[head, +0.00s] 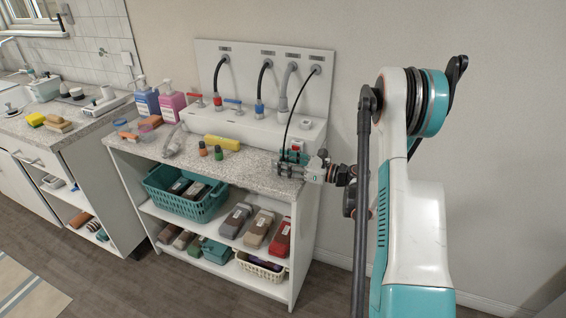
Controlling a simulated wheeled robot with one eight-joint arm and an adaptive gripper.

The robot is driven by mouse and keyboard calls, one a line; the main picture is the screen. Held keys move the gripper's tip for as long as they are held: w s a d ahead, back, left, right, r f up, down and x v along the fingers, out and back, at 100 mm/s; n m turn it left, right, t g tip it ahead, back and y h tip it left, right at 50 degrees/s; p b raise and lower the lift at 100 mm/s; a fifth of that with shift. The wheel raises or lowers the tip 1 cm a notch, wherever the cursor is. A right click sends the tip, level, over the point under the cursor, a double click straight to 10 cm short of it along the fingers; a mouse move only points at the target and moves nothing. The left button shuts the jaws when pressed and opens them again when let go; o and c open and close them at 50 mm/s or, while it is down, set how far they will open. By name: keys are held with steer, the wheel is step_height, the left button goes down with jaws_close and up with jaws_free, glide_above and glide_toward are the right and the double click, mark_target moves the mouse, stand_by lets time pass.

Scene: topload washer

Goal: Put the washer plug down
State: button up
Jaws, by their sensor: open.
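A thin black cord (289,118) runs from the right end of the wall panel down to the right end of the speckled counter (240,176). The plug at its lower end is too small and too crowded by my gripper to make out clearly. My gripper (286,170) is low over the counter's right front corner, reaching in from the right. Its jaws are open, close to where the cord ends. I cannot tell whether the plug touches the counter or a finger.
A yellow block (222,142) and small orange and green bottles (219,153) stand left of my gripper. Pink (172,106) and blue pump bottles stand at the back left. A teal basket (187,195) and several folded items sit on the shelves below.

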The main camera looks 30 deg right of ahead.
steer(key=p+v, duration=0.3)
steer(key=v, duration=0.8)
steer(key=shift+s+d, duration=0.25)
steer(key=shift+s, duration=0.05)
